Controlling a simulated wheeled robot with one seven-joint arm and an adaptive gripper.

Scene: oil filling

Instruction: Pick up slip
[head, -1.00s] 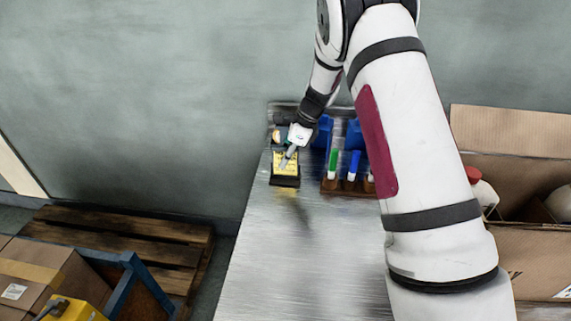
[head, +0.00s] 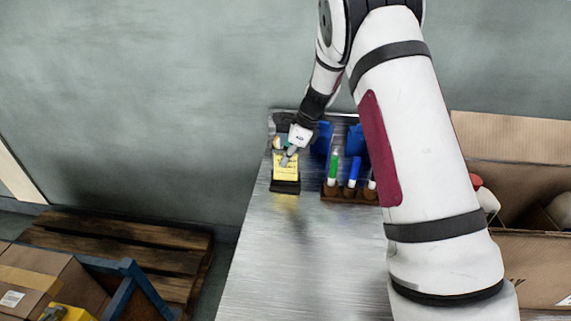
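The slip is a yellow paper (head: 286,171) with dark print. It is on or just above a dark holder (head: 285,186) at the back left of the metal table. My gripper (head: 287,161) is at the slip's upper edge, with its grey fingers pointing down onto the paper. The fingers look close together with the paper's top at their tips, but they are too small to tell whether they are shut on it.
A brown rack (head: 350,192) with green and blue markers stands just right of the slip. Blue bins (head: 322,137) are behind it. A cardboard box (head: 525,215) is at the right. The table's front (head: 300,270) is clear. A wooden pallet (head: 125,240) lies at the left.

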